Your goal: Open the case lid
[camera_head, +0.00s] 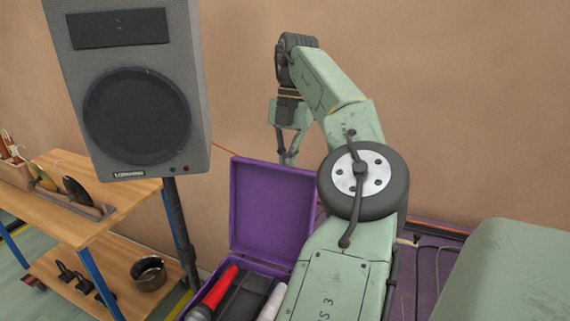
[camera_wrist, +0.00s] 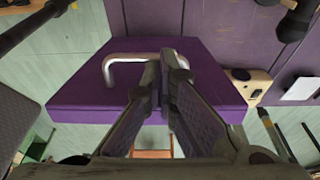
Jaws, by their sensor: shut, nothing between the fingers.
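The purple case lid (camera_head: 270,207) stands raised, close to upright, at the back of the case, which has its inside showing. In the case lie a red item (camera_head: 218,290) with a grey head and a pale item (camera_head: 272,303), in a dark lining (camera_head: 245,297). My gripper (camera_head: 288,160) is shut and empty at the lid's top edge. In the wrist view the shut fingertips (camera_wrist: 162,65) overlap a silver bar handle (camera_wrist: 125,58) on the purple panel (camera_wrist: 205,65); I cannot tell whether they touch it. My arm hides the right side of the case.
A grey speaker (camera_head: 140,90) on a black pole (camera_head: 178,220) stands left of the case. A wooden shelf unit (camera_head: 110,205) holds cymbal-like discs and a pot (camera_head: 148,273). A wall is behind. A green rounded object (camera_head: 510,275) fills the lower right.

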